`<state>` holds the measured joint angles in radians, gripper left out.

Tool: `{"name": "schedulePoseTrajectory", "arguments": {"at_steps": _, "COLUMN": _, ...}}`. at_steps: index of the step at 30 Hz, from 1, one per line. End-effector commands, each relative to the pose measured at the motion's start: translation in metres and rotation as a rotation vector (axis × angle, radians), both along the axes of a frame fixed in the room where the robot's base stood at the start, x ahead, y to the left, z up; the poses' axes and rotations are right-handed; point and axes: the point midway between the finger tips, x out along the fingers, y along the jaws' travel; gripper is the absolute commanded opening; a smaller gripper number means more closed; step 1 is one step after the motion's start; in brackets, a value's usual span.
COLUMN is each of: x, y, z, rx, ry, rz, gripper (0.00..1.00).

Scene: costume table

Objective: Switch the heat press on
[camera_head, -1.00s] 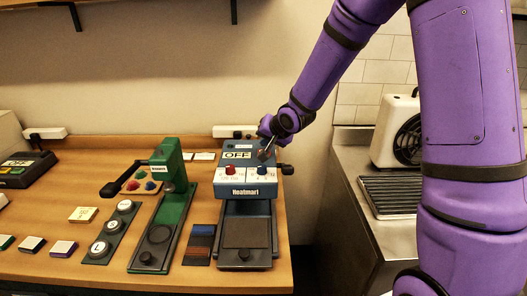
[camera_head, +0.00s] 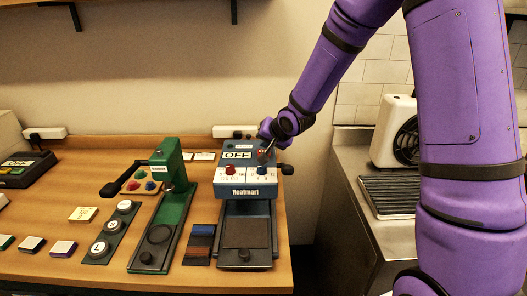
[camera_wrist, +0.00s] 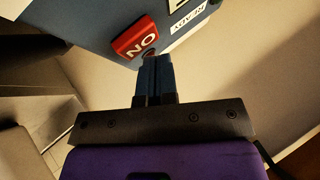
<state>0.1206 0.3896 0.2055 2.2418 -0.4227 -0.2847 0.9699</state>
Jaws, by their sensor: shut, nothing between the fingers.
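The blue heat press (camera_head: 244,190), marked "Heatmart", stands at the right end of the wooden table. Its head carries a white sign (camera_head: 237,155) reading "OFF", a red knob (camera_head: 230,170) and a blue knob (camera_head: 262,169). My gripper (camera_head: 265,153) is shut and empty, just right of the sign at the top of the press. In the wrist view, its closed fingers (camera_wrist: 153,78) point at the press, with the tips by the lower edge of a red switch (camera_wrist: 135,38) lettered "ON", seen upside down. I cannot tell whether they touch.
A green press (camera_head: 173,195) with a black handle stands left of the heat press. A striped swatch (camera_head: 199,244) lies between them. A button strip (camera_head: 110,233) and small blocks lie farther left. A metal counter (camera_head: 365,225) with a white fan unit (camera_head: 392,130) is at the right.

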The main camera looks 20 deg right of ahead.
Motion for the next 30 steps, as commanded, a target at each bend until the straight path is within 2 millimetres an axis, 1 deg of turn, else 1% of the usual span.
{"name": "schedulePoseTrajectory", "arguments": {"at_steps": 10, "x": 0.0, "y": -0.0001, "z": -0.0005, "rx": 0.0, "ry": 0.0, "rz": 0.0, "gripper": 0.0}}
{"name": "schedulePoseTrajectory", "arguments": {"at_steps": 30, "x": -0.0001, "y": 0.0, "z": -0.0075, "rx": 0.0, "ry": 0.002, "rz": -0.001, "gripper": 0.0}}
